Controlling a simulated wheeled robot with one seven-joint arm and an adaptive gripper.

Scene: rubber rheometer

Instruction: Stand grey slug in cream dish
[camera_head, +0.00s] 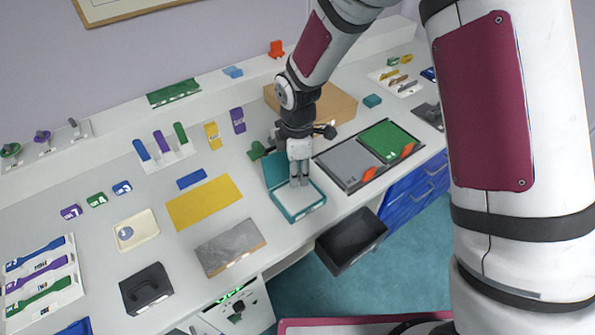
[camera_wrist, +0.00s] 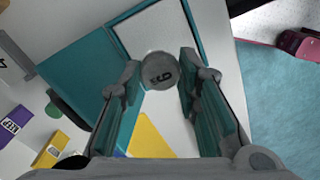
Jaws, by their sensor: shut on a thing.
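My gripper (camera_head: 299,182) is shut on the grey slug (camera_wrist: 160,70), whose round, dark-marked end shows between the fingertips in the wrist view (camera_wrist: 156,85). In the head view the gripper points down over a teal open case (camera_head: 303,214) with a white inside, and the slug is hard to make out there. The cream dish (camera_head: 148,236) lies on the bench well to the left of my gripper. It has a round grey-blue spot on its left part; I cannot tell whether that is a recess or an object.
A yellow mat (camera_head: 205,203) and a grey plate (camera_head: 230,247) lie between the dish and the teal case. A black box (camera_head: 146,289) stands in front of the dish. A dark open bin (camera_head: 351,241) is at the bench's front edge. A green-and-grey tray (camera_head: 349,167) is right of my gripper.

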